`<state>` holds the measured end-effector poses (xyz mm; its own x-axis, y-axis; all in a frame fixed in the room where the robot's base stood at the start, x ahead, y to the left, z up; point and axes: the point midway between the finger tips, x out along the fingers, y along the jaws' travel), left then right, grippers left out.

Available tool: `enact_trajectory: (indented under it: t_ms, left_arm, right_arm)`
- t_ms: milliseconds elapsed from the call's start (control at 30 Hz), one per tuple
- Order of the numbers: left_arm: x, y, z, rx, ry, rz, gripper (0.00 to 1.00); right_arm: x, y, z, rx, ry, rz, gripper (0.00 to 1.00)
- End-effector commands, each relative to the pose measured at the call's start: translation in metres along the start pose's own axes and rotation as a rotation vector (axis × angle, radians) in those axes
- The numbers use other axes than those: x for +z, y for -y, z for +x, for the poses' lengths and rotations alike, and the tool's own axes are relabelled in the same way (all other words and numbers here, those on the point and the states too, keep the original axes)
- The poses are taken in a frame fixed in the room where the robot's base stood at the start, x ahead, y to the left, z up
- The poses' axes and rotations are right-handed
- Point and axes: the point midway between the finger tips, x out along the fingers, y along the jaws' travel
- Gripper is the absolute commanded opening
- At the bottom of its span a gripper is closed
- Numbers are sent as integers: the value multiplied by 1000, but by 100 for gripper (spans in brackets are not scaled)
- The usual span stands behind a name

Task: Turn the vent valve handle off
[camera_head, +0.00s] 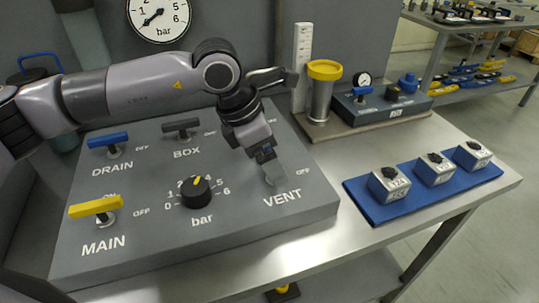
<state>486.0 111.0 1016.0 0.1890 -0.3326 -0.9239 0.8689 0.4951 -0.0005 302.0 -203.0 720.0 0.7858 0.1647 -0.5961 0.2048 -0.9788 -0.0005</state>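The VENT valve (275,175) is at the right of the grey panel. A pale grey piece shows at its place, just below the gripper, and the rest of the handle is hidden behind my gripper. Its OFF mark is to the right, and the VENT label is below. My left gripper (266,156) points down over this valve, with its dark fingertips at or very near the pale piece. I cannot tell whether they touch it or how far apart they are. My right gripper is not in view.
The panel (240,213) also bears a blue DRAIN handle (108,140), a dark BOX handle (181,125), a yellow MAIN handle (95,207) and a black bar knob (196,192). A yellow-rimmed cylinder (321,95) stands behind. A blue mat (372,212) with several blocks lies right.

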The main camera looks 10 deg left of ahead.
Motion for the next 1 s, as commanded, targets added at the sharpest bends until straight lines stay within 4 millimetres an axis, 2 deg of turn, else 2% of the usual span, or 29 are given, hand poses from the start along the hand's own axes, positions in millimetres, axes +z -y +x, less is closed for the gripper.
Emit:
enact_trajectory:
  t_ms: [400,1000]
  left_arm:
    - [1,-3,2,-130,3,310,60]
    - [5,-7,2,-350,3,838,60]
  right_arm:
    - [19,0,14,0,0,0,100]
    - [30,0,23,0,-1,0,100]
